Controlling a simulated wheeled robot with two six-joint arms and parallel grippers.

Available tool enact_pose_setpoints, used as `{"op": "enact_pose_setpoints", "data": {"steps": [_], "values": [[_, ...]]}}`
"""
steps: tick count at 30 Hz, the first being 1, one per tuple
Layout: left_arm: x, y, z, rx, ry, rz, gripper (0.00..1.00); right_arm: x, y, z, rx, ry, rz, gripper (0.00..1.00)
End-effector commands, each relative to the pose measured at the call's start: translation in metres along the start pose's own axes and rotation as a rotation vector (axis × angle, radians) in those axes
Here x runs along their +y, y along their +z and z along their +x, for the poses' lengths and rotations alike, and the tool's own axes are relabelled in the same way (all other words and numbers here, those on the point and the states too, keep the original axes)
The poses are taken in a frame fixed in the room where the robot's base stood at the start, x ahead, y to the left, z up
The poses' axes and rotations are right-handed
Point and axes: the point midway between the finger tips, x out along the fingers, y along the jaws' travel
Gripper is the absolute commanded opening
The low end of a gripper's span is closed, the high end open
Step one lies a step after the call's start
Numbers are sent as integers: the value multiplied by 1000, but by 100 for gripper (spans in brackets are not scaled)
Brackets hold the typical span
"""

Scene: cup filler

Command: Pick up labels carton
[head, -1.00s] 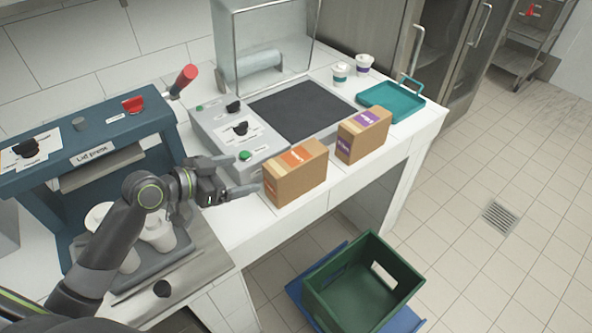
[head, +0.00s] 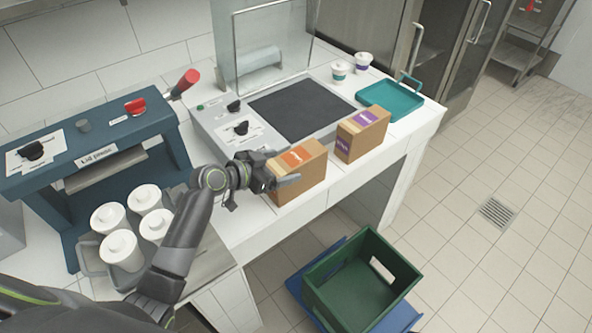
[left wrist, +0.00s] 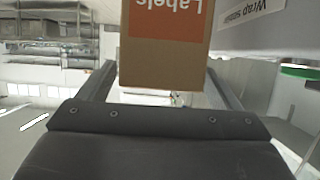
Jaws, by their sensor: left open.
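The labels carton (head: 303,178) is a brown box with an orange label, upright on the white counter near its front edge. In the left wrist view its orange face (left wrist: 166,22) reads "Labels" upside down and lies between the two fingers. My left gripper (head: 284,172) is open at the carton's left end, with one finger in front of its near side. The far finger is mostly hidden in the head view. In the left wrist view the open jaws (left wrist: 162,92) sit either side of the carton, and I cannot tell whether they touch it. My right gripper is not in view.
A similar carton with a purple label (head: 362,134) stands just right. Behind are the wrapping machine's dark plate (head: 302,108), two lidded cups and a teal tray (head: 392,101). The blue lid press (head: 95,135) and several white cups are left. A green crate (head: 330,290) stands below.

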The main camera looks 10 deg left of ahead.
Motion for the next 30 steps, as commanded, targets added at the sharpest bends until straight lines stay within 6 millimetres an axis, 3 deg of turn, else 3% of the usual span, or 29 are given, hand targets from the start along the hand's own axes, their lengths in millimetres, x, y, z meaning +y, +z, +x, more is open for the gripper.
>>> {"op": "enact_pose_setpoints", "data": {"steps": [6, 14, 30], "values": [[0, -1, 19, 0, 0, 1, 85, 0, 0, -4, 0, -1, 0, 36], [0, 0, 20, -1, 0, 1, 85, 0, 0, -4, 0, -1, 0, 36], [0, 0, 20, -1, -1, 1, 15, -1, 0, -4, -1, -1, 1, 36]]}}
